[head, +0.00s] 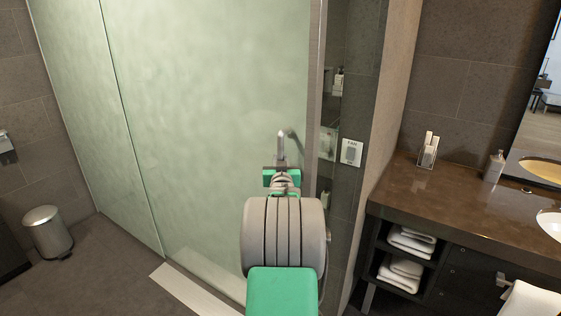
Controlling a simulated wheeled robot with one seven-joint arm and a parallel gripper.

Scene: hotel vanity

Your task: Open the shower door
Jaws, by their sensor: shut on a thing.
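The shower door (220,110) is a large frosted, greenish glass panel that fills the middle of the head view. A slim metal door handle (281,147) stands upright near its right edge. My gripper (282,168) is at the lower part of this handle and is shut on it. My arm hides the lower right of the door, and the exact contact of the fingers is too small to make out.
A dark tiled strip with bottles (339,79) shows right of the door edge. A brown vanity counter (460,205) with towels (410,242) below stands at the right. A metal bin (47,232) stands at the left. The floor (95,275) front left is clear.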

